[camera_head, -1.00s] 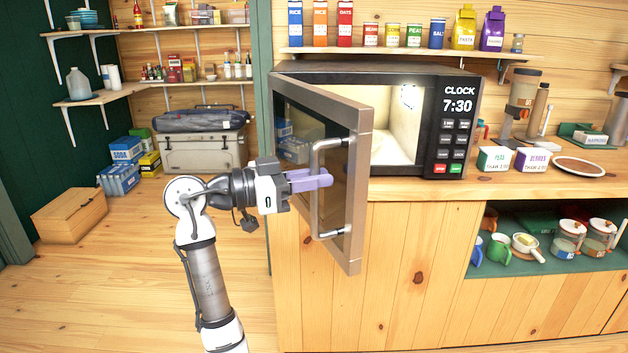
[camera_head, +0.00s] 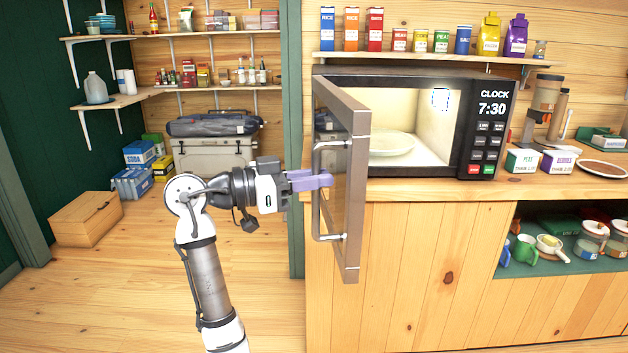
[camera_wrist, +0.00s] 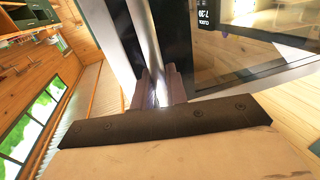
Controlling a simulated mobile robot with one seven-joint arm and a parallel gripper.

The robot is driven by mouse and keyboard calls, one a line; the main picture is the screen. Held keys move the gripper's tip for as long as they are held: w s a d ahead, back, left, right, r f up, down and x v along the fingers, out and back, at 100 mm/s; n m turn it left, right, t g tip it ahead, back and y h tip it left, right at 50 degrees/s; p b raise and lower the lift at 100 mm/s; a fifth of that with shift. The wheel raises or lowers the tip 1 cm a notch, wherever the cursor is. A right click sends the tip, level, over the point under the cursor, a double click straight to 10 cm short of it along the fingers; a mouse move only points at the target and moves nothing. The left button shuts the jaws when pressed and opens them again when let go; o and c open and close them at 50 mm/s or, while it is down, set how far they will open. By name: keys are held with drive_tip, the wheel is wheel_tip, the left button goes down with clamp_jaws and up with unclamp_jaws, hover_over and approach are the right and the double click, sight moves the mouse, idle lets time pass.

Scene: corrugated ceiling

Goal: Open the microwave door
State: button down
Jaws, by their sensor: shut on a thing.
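The microwave (camera_head: 483,130) stands on the wooden counter with its lit interior showing a pale round plate (camera_head: 391,145). Its door (camera_head: 352,215) is swung far out toward me, hinged at the left. The long silver bar handle (camera_head: 317,205) runs upright on the door's front. My gripper (camera_head: 322,180) is shut on the handle, with its purple fingers around the bar at about mid-height. In the wrist view the fingers (camera_wrist: 158,88) close on the silver bar, and the microwave's clock panel (camera_wrist: 205,14) shows at upper right.
The counter top (camera_head: 440,187) carries small boxes (camera_head: 523,160) and a brown plate (camera_head: 602,168) at right. A shelf (camera_head: 420,57) with packets and cans hangs above the microwave. The floor left of the counter is mostly clear.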

drive_tip(key=shift+w+a+r, duration=0.1)
drive_tip(key=shift+w+a, duration=0.05)
drive_tip(key=shift+a, duration=0.35)
drive_tip(key=c, duration=1.5)
unclamp_jaws()
drive_tip(key=b+v, duration=0.2)
drive_tip(key=v, duration=1.1)
drive_tip(key=shift+a, duration=0.3)
